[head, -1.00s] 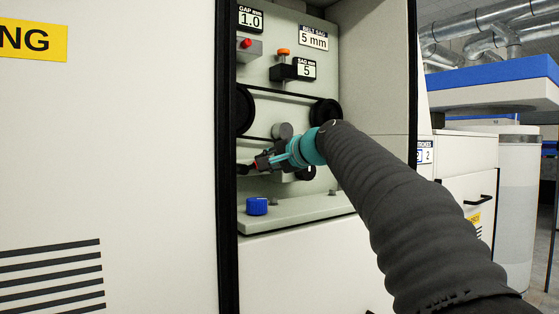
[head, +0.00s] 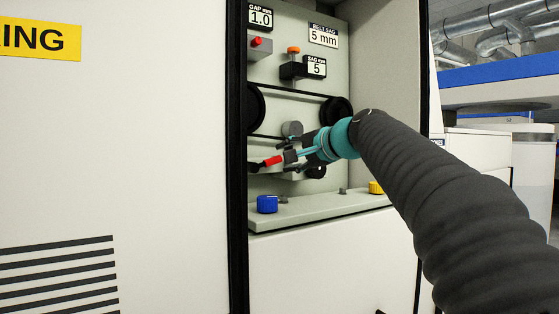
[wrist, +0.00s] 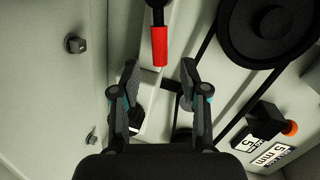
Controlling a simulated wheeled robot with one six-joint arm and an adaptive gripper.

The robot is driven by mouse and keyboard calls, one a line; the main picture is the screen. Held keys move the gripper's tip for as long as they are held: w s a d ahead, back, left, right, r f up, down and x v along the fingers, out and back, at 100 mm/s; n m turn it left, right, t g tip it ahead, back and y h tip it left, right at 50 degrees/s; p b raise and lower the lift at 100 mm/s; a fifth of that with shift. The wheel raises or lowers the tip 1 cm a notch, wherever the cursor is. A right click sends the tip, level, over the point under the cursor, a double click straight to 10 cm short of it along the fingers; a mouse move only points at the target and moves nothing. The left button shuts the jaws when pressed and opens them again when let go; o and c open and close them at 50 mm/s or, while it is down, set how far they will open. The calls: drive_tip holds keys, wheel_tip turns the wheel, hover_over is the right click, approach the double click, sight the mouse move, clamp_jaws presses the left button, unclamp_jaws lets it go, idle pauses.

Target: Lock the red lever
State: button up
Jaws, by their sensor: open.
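The red lever (head: 272,160) has a red grip on a black arm and sits low in the open machine bay, pointing right and slightly up from its dark left end. In the wrist view the red grip (wrist: 159,46) hangs from the top edge, its end near the gap between the fingertips. My gripper (head: 291,156) is just right of the grip's end in the head view. In the wrist view its two fingers (wrist: 159,68) are spread apart with nothing held between them. I cannot tell the exact depth between fingertips and grip.
A belt runs around two black pulleys (head: 336,111) above the lever. A blue knob (head: 267,204) and a yellow knob (head: 376,187) stand on the ledge (head: 310,208) below. An orange-topped sag gauge (head: 294,66) is higher up. The white door panel (head: 110,160) borders the bay.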

drive_tip(key=v, duration=0.7)
drive_tip(key=shift+a, duration=0.1)
